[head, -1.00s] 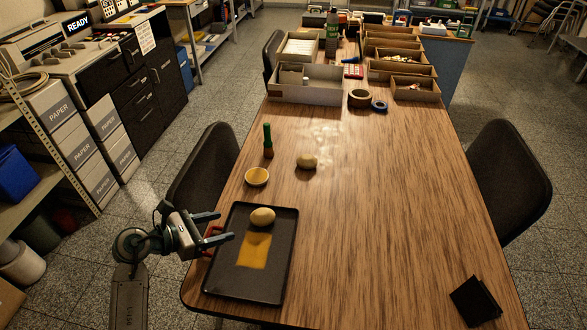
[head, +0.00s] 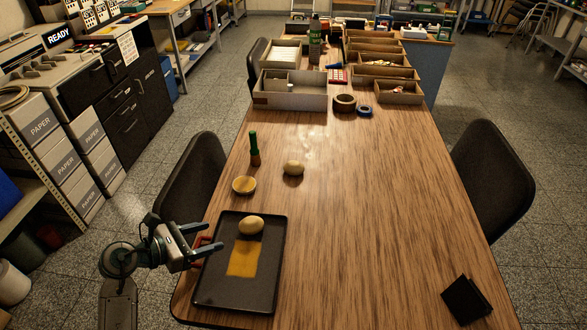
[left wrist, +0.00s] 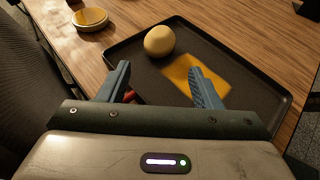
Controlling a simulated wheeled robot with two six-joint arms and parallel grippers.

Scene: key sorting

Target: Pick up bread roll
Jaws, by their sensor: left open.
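A pale, rounded bread roll (head: 251,225) lies on the back part of a dark tray (head: 238,303), beside a yellow rectangle (head: 242,260) on its surface. A second, similar roll (head: 293,168) lies on the bare table farther back. My left gripper (head: 213,238) is open and empty at the tray's left edge, left of the nearer roll and apart from it. In the left wrist view the nearer roll (left wrist: 159,41) shows just beyond the two open fingertips (left wrist: 160,70). A red item (head: 204,242) sits by the tray edge, partly hidden by the fingers. My right gripper is out of view.
A black folded item (head: 466,300) lies front right. Boxes (head: 290,103) and tape rolls (head: 345,103) fill the far end. The table's middle and right are clear.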

